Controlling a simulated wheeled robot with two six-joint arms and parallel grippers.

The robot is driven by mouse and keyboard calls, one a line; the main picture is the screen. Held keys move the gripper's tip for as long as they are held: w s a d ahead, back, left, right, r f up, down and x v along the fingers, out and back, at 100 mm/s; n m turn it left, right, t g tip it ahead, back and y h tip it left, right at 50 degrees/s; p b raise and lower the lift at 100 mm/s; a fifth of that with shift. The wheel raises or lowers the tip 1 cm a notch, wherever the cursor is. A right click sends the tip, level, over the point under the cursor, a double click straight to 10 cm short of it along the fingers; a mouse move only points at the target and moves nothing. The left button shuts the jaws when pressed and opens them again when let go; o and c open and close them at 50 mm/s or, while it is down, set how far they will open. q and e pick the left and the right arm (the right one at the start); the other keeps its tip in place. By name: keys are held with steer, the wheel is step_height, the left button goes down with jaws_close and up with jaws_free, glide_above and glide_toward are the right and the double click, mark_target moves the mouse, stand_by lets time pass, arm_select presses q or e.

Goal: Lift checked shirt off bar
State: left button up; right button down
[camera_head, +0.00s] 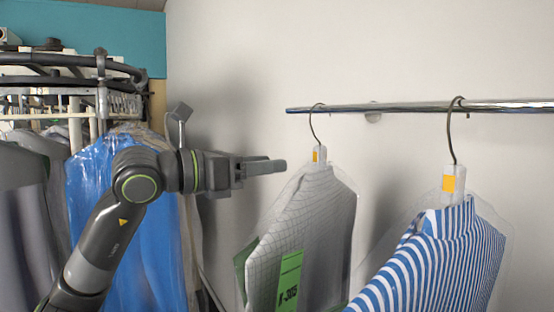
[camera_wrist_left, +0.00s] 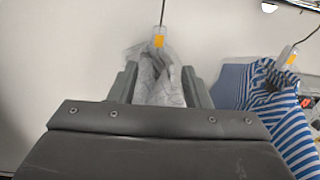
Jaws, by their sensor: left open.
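The checked shirt (camera_head: 309,225), pale grey under clear plastic with a green tag (camera_head: 289,281), hangs on a wire hanger (camera_head: 313,125) from the metal bar (camera_head: 420,108), near the bar's left end. My left gripper (camera_head: 272,167) is open, to the left of the shirt's collar and below the hook. In the left wrist view, my left gripper's fingers (camera_wrist_left: 160,82) stand apart, with the checked shirt's top (camera_wrist_left: 158,84) showing between them and the orange label beyond. Contact cannot be told. My right gripper is in neither view.
A blue-and-white striped shirt (camera_head: 440,258) hangs on the same bar to the right, also in the left wrist view (camera_wrist_left: 282,118). A rack with a blue garment (camera_head: 112,215) and grey garments stands at the left. A plain wall is behind the bar.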

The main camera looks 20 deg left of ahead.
arm_select(q)
steer(key=p, duration=0.3)
glide_toward(321, 145)
steer(key=shift+w+d+f, duration=0.75)
steer(key=shift+w+f, duration=0.15)
steer(key=shift+w, duration=0.1)
steer(key=shift+p+x, duration=0.5)
steer(key=shift+x, duration=3.4)
steer(key=shift+a+f, duration=0.1)
jaws_close()
steer(key=shift+w, duration=0.1)
steer(key=shift+r+p, duration=0.95)
steer(key=shift+r, duration=0.8)
